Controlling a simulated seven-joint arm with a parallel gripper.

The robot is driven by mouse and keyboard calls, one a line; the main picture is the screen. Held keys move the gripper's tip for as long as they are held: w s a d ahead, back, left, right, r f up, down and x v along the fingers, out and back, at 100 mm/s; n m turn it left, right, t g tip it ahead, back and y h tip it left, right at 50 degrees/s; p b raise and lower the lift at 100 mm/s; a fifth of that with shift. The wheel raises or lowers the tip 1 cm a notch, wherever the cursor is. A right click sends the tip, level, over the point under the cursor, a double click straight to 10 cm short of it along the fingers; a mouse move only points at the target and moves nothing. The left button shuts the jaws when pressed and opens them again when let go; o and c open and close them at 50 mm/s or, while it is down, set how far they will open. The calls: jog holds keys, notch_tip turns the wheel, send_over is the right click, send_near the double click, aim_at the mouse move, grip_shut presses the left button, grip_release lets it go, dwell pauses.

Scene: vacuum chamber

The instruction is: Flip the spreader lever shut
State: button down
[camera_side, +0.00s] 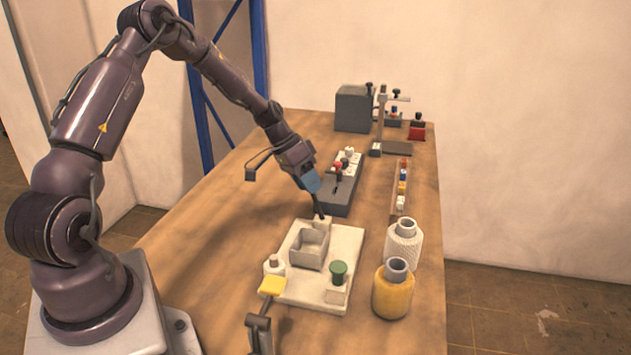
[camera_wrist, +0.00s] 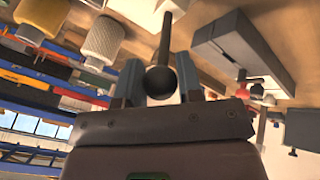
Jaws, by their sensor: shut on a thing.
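The spreader lever (camera_wrist: 166,42) is a dark rod with a black ball knob (camera_wrist: 160,82). In the wrist view the knob sits between the two blue-grey fingers of my gripper (camera_wrist: 160,88). In the side view my gripper (camera_side: 313,186) is shut on the lever's upper end. The rod (camera_side: 320,210) runs down, close to upright, to the back of the pale base plate (camera_side: 348,243), behind a grey open square box (camera_side: 309,249). The knob is hidden by the fingers in the side view.
A white jar (camera_side: 403,243) and a yellow jar (camera_side: 392,291) stand right of the plate. A green knob (camera_side: 338,271) and a small white bottle (camera_side: 274,266) sit on its front. A dark grey block (camera_side: 341,193) lies just behind my gripper. The table's left side is clear.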

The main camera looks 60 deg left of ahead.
jog(key=shift+s+a+f, duration=0.35)
jog(key=shift+a, duration=0.1)
jog(key=c, duration=0.8)
grip_release()
jog(key=shift+r, duration=0.2)
jog(key=v, duration=1.2)
jog(key=shift+s+r, duration=0.1)
jog(key=shift+r, duration=0.2)
